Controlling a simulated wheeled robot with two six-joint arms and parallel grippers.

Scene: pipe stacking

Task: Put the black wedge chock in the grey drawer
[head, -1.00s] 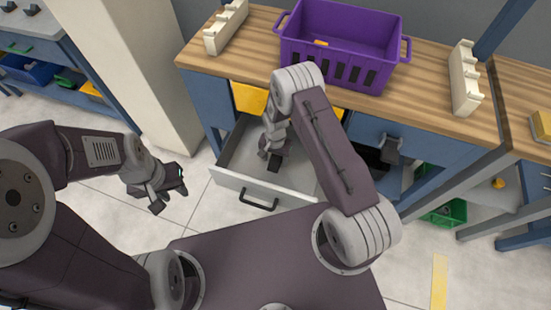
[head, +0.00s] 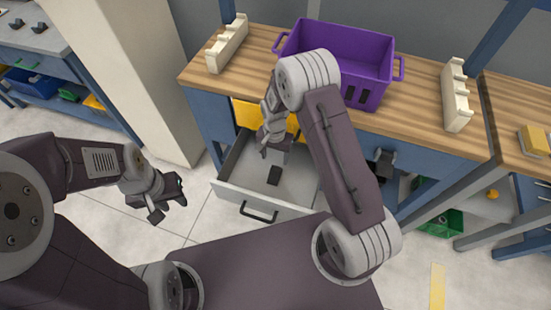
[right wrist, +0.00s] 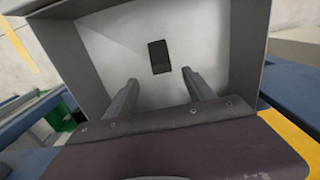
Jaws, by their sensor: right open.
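The black wedge chock (head: 274,175) lies on the floor of the open grey drawer (head: 237,168). In the right wrist view the chock (right wrist: 159,57) shows as a small dark block on the pale bottom of the drawer (right wrist: 95,48). My right gripper (head: 275,150) is above the drawer, open and empty. In the right wrist view its two fingers (right wrist: 158,88) are spread apart, with the chock beyond them and clear of them. My left gripper (head: 168,208) is off to the left above the floor, away from the drawer; nothing shows in it.
A purple crate (head: 345,50) stands on the wooden workbench (head: 405,112) between two cream notched racks (head: 228,42) (head: 456,95). Yellow bins (head: 248,115) show behind the drawer. A green bin (head: 442,223) is under the bench at right.

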